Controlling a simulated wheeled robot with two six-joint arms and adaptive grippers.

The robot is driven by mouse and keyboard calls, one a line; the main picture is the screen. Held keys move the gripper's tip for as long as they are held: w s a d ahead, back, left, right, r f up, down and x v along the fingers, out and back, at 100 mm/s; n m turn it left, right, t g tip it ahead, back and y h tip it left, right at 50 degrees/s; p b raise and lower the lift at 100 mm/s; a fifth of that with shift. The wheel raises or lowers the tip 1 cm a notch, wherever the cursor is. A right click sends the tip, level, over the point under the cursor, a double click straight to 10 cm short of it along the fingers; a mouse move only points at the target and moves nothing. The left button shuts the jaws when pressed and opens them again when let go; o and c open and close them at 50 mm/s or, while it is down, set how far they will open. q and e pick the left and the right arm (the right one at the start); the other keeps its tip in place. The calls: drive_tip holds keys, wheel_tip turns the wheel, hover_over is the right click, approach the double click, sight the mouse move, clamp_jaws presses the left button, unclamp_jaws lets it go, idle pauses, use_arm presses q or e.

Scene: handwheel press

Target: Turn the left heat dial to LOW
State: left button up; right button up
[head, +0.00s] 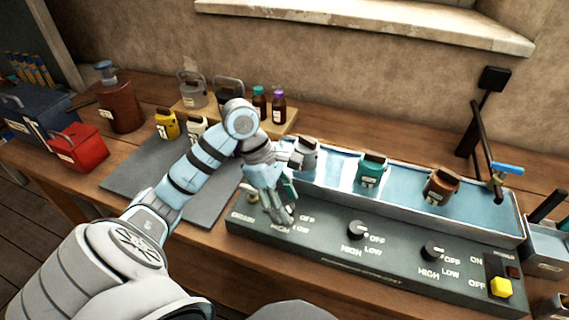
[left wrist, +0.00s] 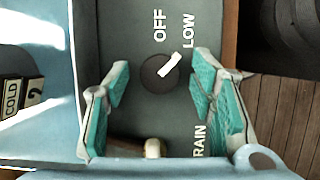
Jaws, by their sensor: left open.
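The left heat dial (left wrist: 162,73) is a dark round knob with a white pointer on the grey-green control panel (head: 330,258). In the left wrist view its pointer slants up and right, toward the LOW side and away from OFF. My left gripper (head: 281,203) is open over the panel's left end and hides this dial in the head view. In the left wrist view its teal-padded fingers (left wrist: 160,95) stand on either side of the dial, apart from it. The HIGH label is hidden there. My right gripper is not in view.
A middle dial (head: 357,230) and a right dial (head: 433,250) sit along the panel, with a yellow switch (head: 501,287) at its right end. Behind stands a water trough (head: 330,184) holding jars. A brass knob (left wrist: 152,148) by the DRAIN label is close to the fingers.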

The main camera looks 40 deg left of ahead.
use_arm(q)
drive_tip(key=shift+r, duration=0.1)
drive_tip(key=v, duration=1.2)
drive_tip(key=shift+s+f, duration=0.2)
